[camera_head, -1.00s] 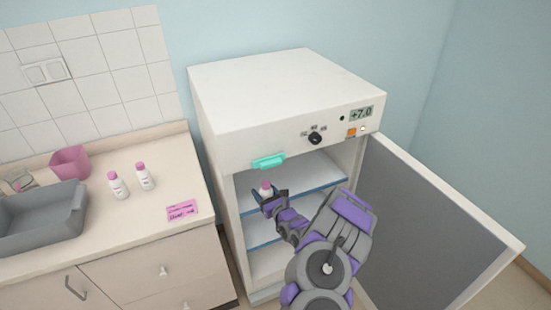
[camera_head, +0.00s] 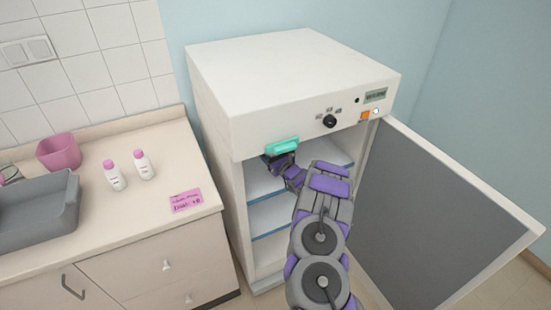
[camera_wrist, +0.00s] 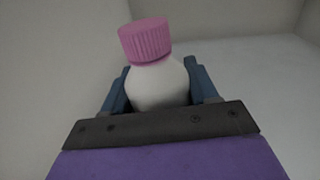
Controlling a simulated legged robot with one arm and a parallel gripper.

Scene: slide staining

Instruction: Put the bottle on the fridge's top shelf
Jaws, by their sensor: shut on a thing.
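The fridge (camera_head: 290,75) is white, and its door (camera_head: 440,205) stands open to the right. My gripper (camera_head: 280,161) reaches into the fridge opening at the level of the top shelf (camera_head: 338,157), just under the teal handle. In the wrist view my gripper (camera_wrist: 160,98) is shut on a white bottle (camera_wrist: 158,85) with a pink ribbed cap, which looks slightly tilted. Pale fridge walls surround the bottle there. The head view does not show the bottle, and whether it touches the shelf cannot be told.
Lower shelves (camera_head: 270,216) in the fridge look empty. On the counter at left are two more white bottles with pink caps (camera_head: 115,178), a pink cup (camera_head: 58,152), a grey basin (camera_head: 45,215) and a pink note (camera_head: 187,201). The fridge's left wall is close to my gripper.

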